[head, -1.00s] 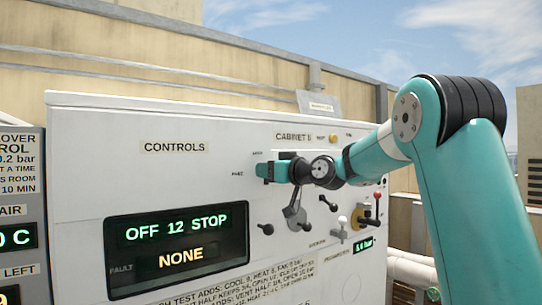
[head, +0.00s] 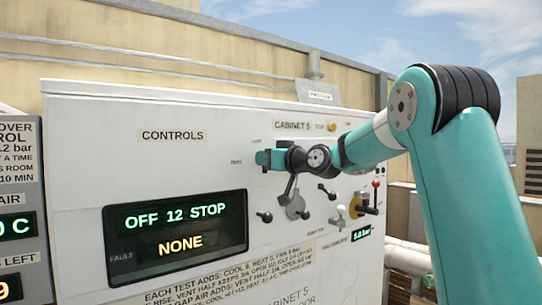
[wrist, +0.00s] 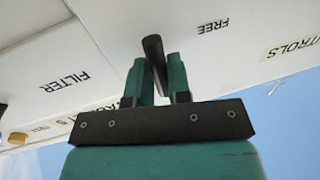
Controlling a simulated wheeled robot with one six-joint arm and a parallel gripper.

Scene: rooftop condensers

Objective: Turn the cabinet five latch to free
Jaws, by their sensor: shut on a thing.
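The cabinet five panel is a white box (head: 180,105) with a "CABINET 5" label in the head view. My gripper (head: 262,159) is at the panel's upper right part, and its teal fingertips point left. In the wrist view, my gripper (wrist: 157,75) is shut on a dark bar-shaped latch handle (wrist: 153,48), which sits tilted between the two fingers. The "FREE" label (wrist: 212,27) is upside down, to the right of the handle. The latch's base is hidden by the fingers, and in the head view the gripper hides the latch.
Below the gripper are a grey lever dial (head: 297,207) and small black levers (head: 264,216). A red-knobbed lever (head: 376,184) and a white knob (head: 341,210) stand to the right. A display (head: 175,235) reads "OFF 12 STOP" and "NONE".

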